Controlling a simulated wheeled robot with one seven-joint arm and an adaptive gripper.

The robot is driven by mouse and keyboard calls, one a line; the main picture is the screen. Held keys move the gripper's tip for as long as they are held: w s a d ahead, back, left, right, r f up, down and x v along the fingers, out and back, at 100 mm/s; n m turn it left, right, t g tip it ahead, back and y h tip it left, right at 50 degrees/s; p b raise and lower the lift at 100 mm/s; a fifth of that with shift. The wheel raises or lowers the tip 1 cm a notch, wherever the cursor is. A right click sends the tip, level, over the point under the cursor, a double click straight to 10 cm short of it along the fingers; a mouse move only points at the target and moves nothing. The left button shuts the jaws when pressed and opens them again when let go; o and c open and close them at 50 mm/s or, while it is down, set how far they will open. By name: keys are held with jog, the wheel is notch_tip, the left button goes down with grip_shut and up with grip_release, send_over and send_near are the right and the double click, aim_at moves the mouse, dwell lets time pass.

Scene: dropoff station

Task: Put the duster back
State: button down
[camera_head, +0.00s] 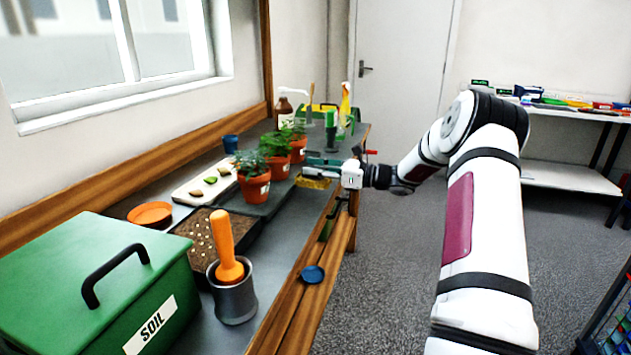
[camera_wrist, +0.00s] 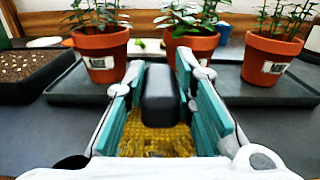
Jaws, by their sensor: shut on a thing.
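My gripper (camera_head: 318,170) reaches in over the front edge of the potting bench (camera_head: 285,283), and its teal fingers show in the wrist view (camera_wrist: 163,95). It is shut on the duster, which has a dark grip (camera_wrist: 160,93) between the fingers and yellow bristles (camera_wrist: 155,140) below. The bristles also show under the fingers in the head view (camera_head: 313,184). The duster is in front of the row of potted plants; whether it touches the bench is unclear. The fingers hide part of it.
Several potted plants (camera_head: 254,188) stand on a dark tray (camera_wrist: 235,93) just beyond my gripper. A seed bed (camera_head: 205,238), a metal pot (camera_head: 236,302) with an orange-handled tool and a green soil box (camera_head: 85,285) are nearer. Bottles and a green case crowd the far end.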

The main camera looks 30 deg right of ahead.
aim_at(328, 180)
jog(key=shift+s+f, duration=0.1)
jog(key=shift+f, duration=1.45)
jog(key=c, duration=1.3)
grip_release()
jog(key=shift+f, duration=0.1)
jog(key=shift+c, duration=0.2)
jog(key=shift+s+d, duration=0.3)
jog(key=p+v, duration=0.1)
jog(key=v, duration=1)
jog(key=shift+s, duration=0.15)
jog(key=shift+d, duration=0.1)
